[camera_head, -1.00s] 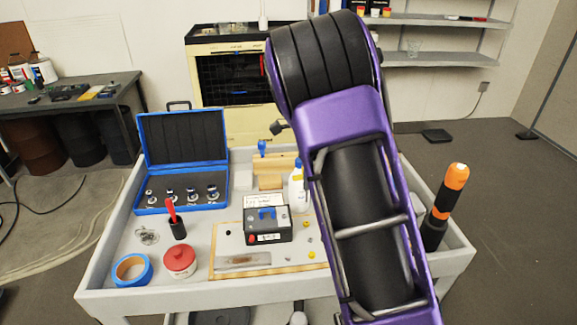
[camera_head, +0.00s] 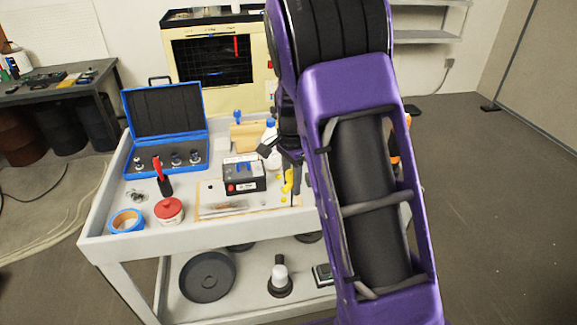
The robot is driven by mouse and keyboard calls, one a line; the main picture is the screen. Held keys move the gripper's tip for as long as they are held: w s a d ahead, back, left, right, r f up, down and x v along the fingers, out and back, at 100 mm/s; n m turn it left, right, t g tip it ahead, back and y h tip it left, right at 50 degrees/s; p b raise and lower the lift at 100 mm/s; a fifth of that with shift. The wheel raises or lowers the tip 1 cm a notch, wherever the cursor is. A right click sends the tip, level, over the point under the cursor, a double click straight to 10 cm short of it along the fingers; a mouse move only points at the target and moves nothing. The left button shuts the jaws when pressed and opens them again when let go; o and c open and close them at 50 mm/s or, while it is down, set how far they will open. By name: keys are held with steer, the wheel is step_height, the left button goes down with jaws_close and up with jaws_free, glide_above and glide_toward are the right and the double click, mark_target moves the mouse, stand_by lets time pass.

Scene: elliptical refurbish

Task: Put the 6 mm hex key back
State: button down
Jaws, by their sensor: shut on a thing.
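My gripper (camera_head: 289,166) is dark and small in the picture, just right of a dark box with a white label. Its fingers are partly hidden by my purple arm. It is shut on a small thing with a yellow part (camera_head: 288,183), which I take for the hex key. Its size marking and exact shape cannot be made out. The thing shows over the right part of the wood-edged board (camera_head: 205,213). I cannot tell whether it touches the board.
The grey cart (camera_head: 95,225) carries an open blue case (camera_head: 165,168), the dark box (camera_head: 232,177), a wooden block (camera_head: 246,138), a white bottle (camera_head: 270,135), a red-lidded pot (camera_head: 169,211) and blue tape (camera_head: 126,220). My arm hides the cart's right side, including most of an orange-tipped thing (camera_head: 396,140).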

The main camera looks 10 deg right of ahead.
steer(key=s+f+n, duration=0.5)
steer(key=s+n, duration=0.2)
steer(key=n, duration=0.6)
steer(key=shift+s+f, duration=0.15)
steer(key=shift+f, duration=0.1)
steer(key=shift+a+r, duration=0.15)
